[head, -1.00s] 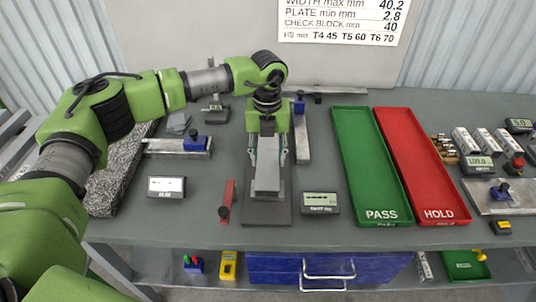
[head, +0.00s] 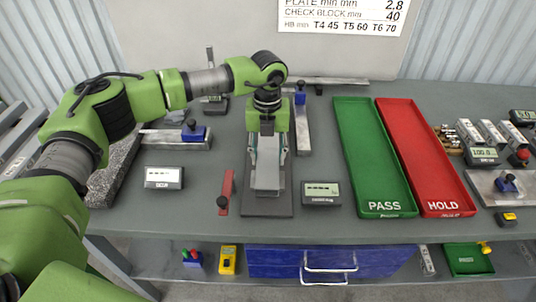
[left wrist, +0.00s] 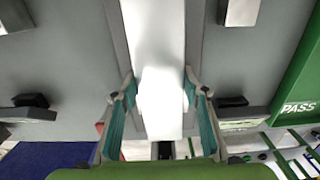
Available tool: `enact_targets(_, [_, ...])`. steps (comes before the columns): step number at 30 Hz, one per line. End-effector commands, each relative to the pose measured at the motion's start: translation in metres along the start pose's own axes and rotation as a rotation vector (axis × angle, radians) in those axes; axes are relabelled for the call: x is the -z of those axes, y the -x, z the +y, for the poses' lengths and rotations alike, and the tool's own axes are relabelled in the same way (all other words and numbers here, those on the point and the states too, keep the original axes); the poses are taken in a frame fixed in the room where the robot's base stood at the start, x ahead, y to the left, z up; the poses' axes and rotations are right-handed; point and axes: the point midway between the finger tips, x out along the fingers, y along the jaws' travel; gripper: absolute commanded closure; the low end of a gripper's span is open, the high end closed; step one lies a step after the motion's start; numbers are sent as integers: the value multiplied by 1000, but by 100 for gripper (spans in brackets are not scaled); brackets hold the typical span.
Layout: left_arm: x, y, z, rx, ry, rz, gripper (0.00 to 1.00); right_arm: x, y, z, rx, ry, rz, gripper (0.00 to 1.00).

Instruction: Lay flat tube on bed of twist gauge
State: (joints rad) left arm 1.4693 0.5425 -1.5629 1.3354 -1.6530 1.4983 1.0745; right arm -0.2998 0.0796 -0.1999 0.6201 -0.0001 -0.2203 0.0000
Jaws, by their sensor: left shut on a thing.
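A pale silver flat tube (head: 267,176) is between the fingers of my left gripper (head: 267,153), which is shut on it. The tube lies lengthwise over a dark grey bed (head: 267,207), which looks like the twist gauge. Whether the tube touches the bed or is a little above it, I cannot tell. In the left wrist view the bright tube (left wrist: 155,60) runs from the top edge down between the teal-lined fingers of the left gripper (left wrist: 158,95). My right gripper is in neither view.
A small display (head: 320,193) stands right of the bed and a red-handled tool (head: 226,192) left of it. The green PASS tray (head: 372,155) and red HOLD tray (head: 425,155) are further right. A grey bar (head: 302,125) with a blue block stands behind.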

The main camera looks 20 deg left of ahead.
Motion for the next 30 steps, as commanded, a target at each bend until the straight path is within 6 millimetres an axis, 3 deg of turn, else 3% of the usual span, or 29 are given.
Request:
enact_targets(7, [-1, -4, -1, 2, 0, -3, 96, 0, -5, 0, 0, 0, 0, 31])
enact_targets(8, [-1, -4, -1, 2, 0, -3, 54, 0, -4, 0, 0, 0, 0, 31])
enact_targets(9, [-1, -3, -1, 2, 0, -3, 43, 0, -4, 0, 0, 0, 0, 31])
enact_targets(10, [-1, -3, 0, 2, 0, -3, 39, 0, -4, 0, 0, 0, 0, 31])
enact_targets(22, [0, -1, 0, 0, 0, 1, 39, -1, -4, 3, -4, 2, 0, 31])
enact_targets(30, [-1, 47, -1, 2, 0, -4, 39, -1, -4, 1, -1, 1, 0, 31])
